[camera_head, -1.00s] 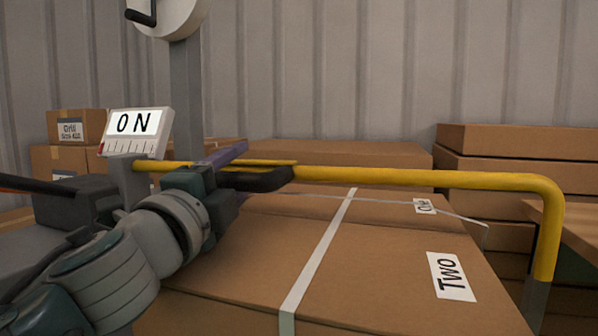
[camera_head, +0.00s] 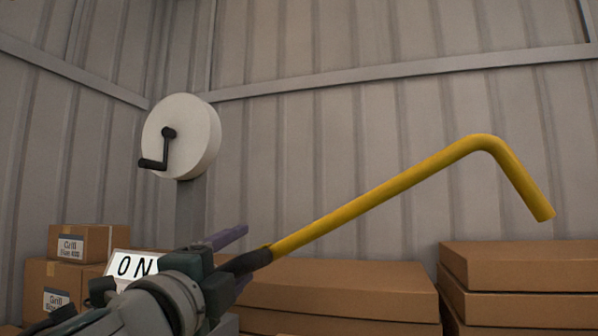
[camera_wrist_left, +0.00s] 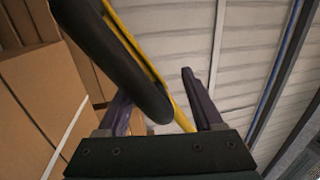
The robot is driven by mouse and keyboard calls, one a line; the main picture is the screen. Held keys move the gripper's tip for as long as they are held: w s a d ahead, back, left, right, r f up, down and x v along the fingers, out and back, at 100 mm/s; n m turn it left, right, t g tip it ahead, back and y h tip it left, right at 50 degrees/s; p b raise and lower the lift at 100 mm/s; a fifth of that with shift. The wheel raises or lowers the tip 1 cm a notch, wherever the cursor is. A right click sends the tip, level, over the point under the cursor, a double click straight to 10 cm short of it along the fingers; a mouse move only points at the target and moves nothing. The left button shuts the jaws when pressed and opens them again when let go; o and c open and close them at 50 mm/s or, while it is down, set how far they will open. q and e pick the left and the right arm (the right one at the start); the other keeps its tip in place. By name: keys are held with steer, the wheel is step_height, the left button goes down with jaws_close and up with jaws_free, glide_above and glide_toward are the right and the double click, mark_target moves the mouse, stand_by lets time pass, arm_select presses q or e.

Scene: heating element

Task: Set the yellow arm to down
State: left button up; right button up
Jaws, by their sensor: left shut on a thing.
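The yellow arm (camera_head: 375,195) is a long bar slanting up to the right, with a bent end that points down to the right. Its lower left end meets a dark, rounded piece at my left gripper (camera_head: 238,248). In the left wrist view, the yellow arm (camera_wrist_left: 180,115) passes beside this dark piece (camera_wrist_left: 130,70), between the two purple fingers of my left gripper (camera_wrist_left: 162,100). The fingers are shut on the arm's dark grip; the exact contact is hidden. A white sign (camera_head: 128,265) reading "ON" is partly covered by my left arm. My right gripper is not in view.
A white round wheel with a black crank (camera_head: 182,137) stands on a grey post behind. Cardboard boxes (camera_head: 335,290) lie low in the middle, with stacks at right (camera_head: 520,268) and left (camera_head: 80,243).

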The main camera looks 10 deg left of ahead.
arm_select(q)
step_height(320, 180, up, 7)
steer(key=p, duration=0.2)
steer(key=shift+d+r, duration=0.2)
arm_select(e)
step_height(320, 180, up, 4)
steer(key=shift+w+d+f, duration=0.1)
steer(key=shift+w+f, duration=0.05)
arm_select(q)
steer(key=shift+w, duration=0.1)
steer(key=s+f+p, duration=0.1)
steer(key=s, duration=1)
steer(key=shift+s+d+f, duration=0.2)
steer(key=shift+d+f, duration=0.05)
steer(key=shift+d, duration=0.2)
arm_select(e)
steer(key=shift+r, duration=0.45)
